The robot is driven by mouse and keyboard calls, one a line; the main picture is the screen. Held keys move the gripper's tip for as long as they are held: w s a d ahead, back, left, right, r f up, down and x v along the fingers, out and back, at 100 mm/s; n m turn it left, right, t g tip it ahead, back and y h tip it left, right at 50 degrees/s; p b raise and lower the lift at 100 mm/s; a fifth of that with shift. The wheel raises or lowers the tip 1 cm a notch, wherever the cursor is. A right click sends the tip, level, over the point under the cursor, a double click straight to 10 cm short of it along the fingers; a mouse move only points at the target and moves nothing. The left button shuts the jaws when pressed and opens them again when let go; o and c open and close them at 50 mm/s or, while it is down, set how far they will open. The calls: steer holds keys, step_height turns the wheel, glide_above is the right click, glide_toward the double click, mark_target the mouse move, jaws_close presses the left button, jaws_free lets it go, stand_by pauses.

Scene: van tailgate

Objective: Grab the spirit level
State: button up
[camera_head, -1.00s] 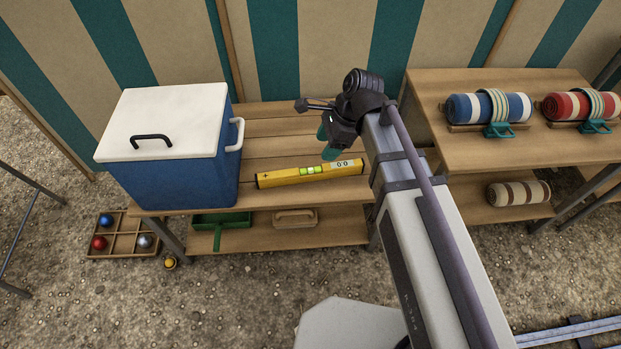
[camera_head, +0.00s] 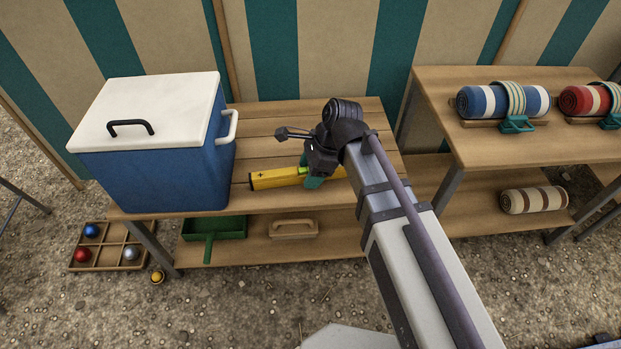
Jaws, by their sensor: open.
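The yellow spirit level (camera_head: 276,179) lies on the slatted wooden bench (camera_head: 262,128), along its front part, right of the cooler. My gripper (camera_head: 310,176), with teal fingers, is open at the level's middle, close over it. The fingers and wrist cover the middle and much of the right part of the level. A bit of its green vial shows beside the fingers. I cannot tell whether the fingers touch the level or sit on both sides of it.
A blue cooler (camera_head: 160,160) with a white lid stands left of the level. A higher table (camera_head: 480,145) on the right bears rolled blankets (camera_head: 500,101). A green tray (camera_head: 228,228) and a wooden float (camera_head: 294,229) lie on the lower shelf. A ball box (camera_head: 108,257) is on the ground.

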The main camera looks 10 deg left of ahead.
jaws_close()
stand_by(0.3)
step_height(320, 180, up, 10)
steer(key=p, duration=1)
steer(key=shift+r, duration=0.25)
steer(key=shift+f, duration=0.2)
